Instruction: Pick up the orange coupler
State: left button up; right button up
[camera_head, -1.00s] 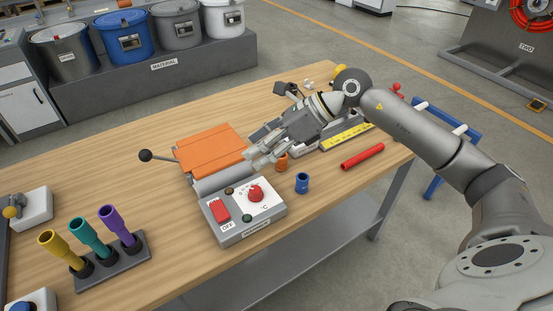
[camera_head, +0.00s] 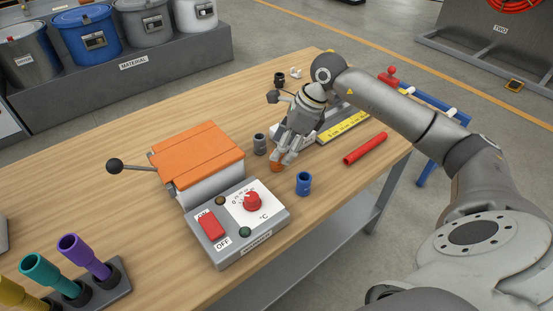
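The orange coupler (camera_head: 276,168) is on the wooden table, between a grey coupler and a blue coupler. My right gripper (camera_head: 283,158) points down at it, with its fingertips right at the coupler's top and partly covering it. I cannot tell whether the fingers touch it or how far apart they are. My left gripper is not in view.
A blue coupler (camera_head: 303,183) stands to the right and a grey coupler (camera_head: 260,144) to the left. A heater box with an orange lid (camera_head: 200,153) and control panel (camera_head: 249,222) is at left. A red tube (camera_head: 365,148) and yellow ruler (camera_head: 343,127) lie at right.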

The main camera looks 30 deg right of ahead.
aim_at(275, 166)
jog(key=x, duration=0.4)
jog(key=shift+s, duration=0.1)
jog(key=shift+a+f, duration=0.1)
jog(key=shift+f, duration=0.15)
jog(key=shift+c, duration=0.2)
jog(key=c, duration=0.5)
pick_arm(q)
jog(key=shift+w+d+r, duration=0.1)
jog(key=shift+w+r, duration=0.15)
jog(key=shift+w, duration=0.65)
pick_arm(e)
jog(key=c, duration=0.3)
